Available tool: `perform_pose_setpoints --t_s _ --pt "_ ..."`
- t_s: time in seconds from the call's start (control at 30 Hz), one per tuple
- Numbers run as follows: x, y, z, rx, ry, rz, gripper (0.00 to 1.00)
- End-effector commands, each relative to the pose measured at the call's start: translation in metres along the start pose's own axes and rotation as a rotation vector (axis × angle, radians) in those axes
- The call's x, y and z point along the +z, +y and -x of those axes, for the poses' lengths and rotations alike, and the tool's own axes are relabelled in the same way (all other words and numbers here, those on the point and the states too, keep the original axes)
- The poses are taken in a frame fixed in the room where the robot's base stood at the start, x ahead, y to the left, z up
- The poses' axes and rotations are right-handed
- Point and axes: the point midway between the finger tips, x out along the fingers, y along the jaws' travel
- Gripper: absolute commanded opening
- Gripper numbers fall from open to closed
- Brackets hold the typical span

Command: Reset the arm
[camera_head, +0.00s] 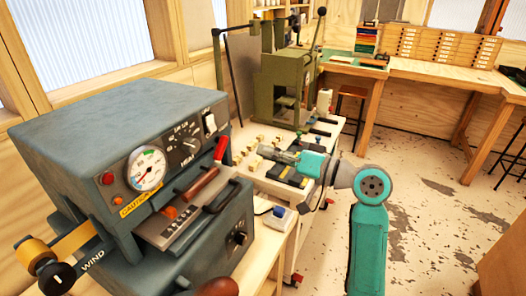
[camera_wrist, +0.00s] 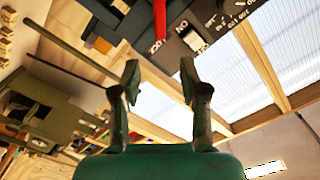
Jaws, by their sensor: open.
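My gripper (camera_head: 272,152) is at the end of my teal arm, held in the air in the middle of the head view, pointing left toward the grey machine. In the wrist view its two fingers (camera_wrist: 160,80) are spread apart with nothing between them. The wrist picture is tilted, with the windows and the machine's front beyond the fingers. The grey machine (camera_head: 110,135), with a round gauge, dials and a red-handled lever (camera_head: 221,149), stands at the left of the head view. My gripper is apart from it.
A white-topped bench with small blocks (camera_head: 262,140) and tools lies behind and below my gripper. A green press (camera_head: 285,85) stands on it. A long wooden workbench (camera_head: 425,72) with drawers and a stool (camera_head: 350,95) are at the back. Worn floor (camera_head: 430,200) is open at the right.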

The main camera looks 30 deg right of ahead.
Motion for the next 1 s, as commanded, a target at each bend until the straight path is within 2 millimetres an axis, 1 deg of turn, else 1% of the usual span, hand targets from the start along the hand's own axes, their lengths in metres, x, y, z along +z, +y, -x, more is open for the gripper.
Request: perform_pose_setpoints --t_s 0.43,0.57,0.67,0.77,0.8,0.87,1.0 --pt "0.000 0.000 0.000 0.000 0.000 -0.001 0.44" --pt "0.009 0.007 -0.001 0.013 0.011 -0.013 0.44" --pt "0.028 0.020 -0.003 0.040 0.035 -0.037 0.44" --pt "0.056 0.038 -0.002 0.087 0.070 -0.065 0.44" --pt "0.069 0.045 -0.001 0.108 0.085 -0.074 0.44" --pt "0.087 0.056 0.002 0.142 0.107 -0.085 0.44" --pt "0.132 0.077 0.012 0.224 0.150 -0.099 0.44"
